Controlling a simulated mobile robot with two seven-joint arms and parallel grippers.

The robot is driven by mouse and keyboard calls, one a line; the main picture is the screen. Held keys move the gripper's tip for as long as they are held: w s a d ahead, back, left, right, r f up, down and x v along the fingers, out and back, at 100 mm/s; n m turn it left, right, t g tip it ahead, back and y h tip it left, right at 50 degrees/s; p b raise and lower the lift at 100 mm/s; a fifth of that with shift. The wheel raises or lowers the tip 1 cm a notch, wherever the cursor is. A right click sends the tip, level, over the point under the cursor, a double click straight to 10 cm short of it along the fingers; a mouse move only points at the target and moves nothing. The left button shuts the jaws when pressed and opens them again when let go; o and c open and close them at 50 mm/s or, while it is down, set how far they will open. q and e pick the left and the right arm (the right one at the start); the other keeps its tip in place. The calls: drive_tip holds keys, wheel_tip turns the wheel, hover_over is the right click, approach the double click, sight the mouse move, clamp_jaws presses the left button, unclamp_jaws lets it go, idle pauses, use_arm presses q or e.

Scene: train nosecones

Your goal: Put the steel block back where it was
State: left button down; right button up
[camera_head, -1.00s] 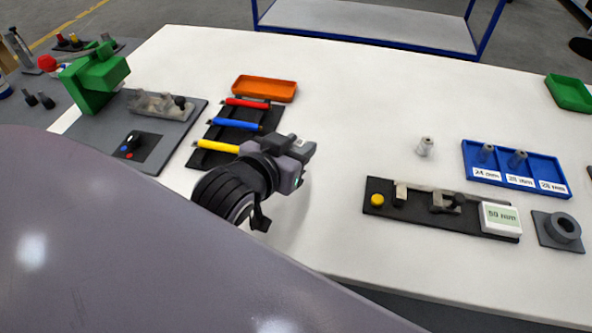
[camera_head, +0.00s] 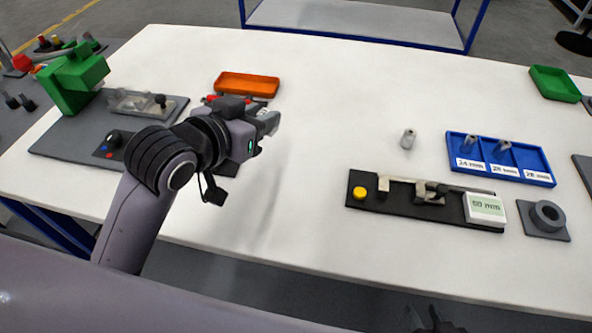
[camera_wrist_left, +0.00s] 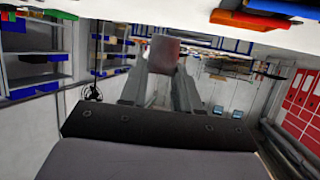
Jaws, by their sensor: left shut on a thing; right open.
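My left gripper (camera_head: 266,122) is above the table at centre left, near the orange tray. It is shut on the steel block, a small grey block at its fingertips. In the left wrist view the steel block (camera_wrist_left: 163,54) sits between the two fingers, with a brownish tint on its face. In the head view the gripper body hides much of the block. My right gripper (camera_head: 436,322) shows only as dark fingertips at the bottom edge; it is open.
An orange tray (camera_head: 247,85) lies behind the left gripper. A black measuring fixture (camera_head: 450,211) with a display, a blue tray (camera_head: 540,163) with metal cylinders, a loose cylinder (camera_head: 408,138) and a ring on a plate (camera_head: 546,216) are at right. The table middle is clear.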

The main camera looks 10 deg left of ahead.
use_arm(q)
drive_tip(key=w+d+r+m+g+h+b, duration=0.25)
drive_tip(key=d+r+m+h, duration=0.2)
drive_tip(key=r, duration=0.55)
drive_tip(key=shift+m+g+h, duration=0.35)
drive_tip(key=shift+m+h, duration=0.2)
drive_tip(key=f+b, duration=0.1)
drive_tip(key=f, duration=0.9)
drive_tip(key=f+b, duration=0.1)
drive_tip(key=f, duration=0.9)
drive_tip(key=shift+s+a, duration=0.15)
drive_tip(key=shift+a, duration=0.05)
drive_tip(key=shift+s+f+b, duration=0.1)
drive_tip(key=shift+f+b, duration=0.3)
drive_tip(key=shift+f, duration=0.2)
drive_tip(key=c, duration=0.8)
unclamp_jaws()
drive_tip(key=shift+f, duration=0.15)
